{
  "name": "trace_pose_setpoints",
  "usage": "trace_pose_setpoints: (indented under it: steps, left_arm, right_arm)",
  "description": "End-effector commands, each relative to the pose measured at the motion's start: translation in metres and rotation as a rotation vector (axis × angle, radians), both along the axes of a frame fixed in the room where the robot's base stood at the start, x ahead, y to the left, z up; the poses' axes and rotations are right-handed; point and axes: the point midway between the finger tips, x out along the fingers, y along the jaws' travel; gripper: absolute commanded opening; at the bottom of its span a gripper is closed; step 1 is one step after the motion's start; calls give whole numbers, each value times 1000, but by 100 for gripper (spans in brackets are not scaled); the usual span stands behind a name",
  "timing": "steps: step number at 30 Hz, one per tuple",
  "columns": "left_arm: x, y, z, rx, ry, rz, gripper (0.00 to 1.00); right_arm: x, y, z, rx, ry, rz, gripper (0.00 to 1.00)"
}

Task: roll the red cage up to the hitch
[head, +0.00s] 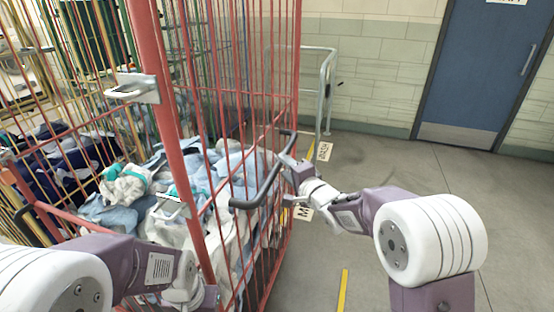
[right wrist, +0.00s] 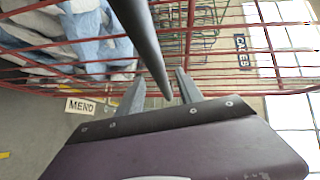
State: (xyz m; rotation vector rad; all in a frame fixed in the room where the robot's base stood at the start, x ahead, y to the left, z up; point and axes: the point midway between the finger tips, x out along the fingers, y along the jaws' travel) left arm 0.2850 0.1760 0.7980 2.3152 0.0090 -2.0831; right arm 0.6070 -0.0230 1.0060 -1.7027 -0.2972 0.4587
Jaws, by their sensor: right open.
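The red cage (head: 178,150) is a tall frame of red bars close in front of me on the left, loaded with pale blue, white and navy cloth. A dark bar handle (head: 262,188) sticks out from its right side. My right gripper (head: 290,165) is at the far part of this handle. In the right wrist view the dark bar (right wrist: 150,45) runs between the two open fingers (right wrist: 160,92), which are not closed on it. My left gripper (head: 195,292) is low by the cage's near red post; its fingers cannot be made out. I cannot pick out a hitch.
A grey tubular rail (head: 327,85) stands behind the cage, by the block wall. A blue door (head: 478,70) is at the back right. Floor labels and a yellow line (head: 343,290) lie right of the cage. The grey floor at right is clear.

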Motion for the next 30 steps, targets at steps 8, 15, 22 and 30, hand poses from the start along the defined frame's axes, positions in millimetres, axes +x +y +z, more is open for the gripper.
trace_pose_setpoints:
  steps: [8, 15, 22, 30]
  left_arm:
    - [0, 0, -2, 0, 0, 0, 0]
    - [0, 0, -1, 0, 0, 0, 0]
    - [0, 0, -1, 0, 0, 0, 0]
    - [0, 0, -1, 0, 0, 0, 0]
  right_arm:
    - [47, 23, -7, 0, 0, -1, 43]
    - [56, 28, -9, 0, 0, -1, 43]
    - [56, 28, -8, 0, 0, -1, 18]
    - [56, 27, -9, -1, 1, -1, 0]
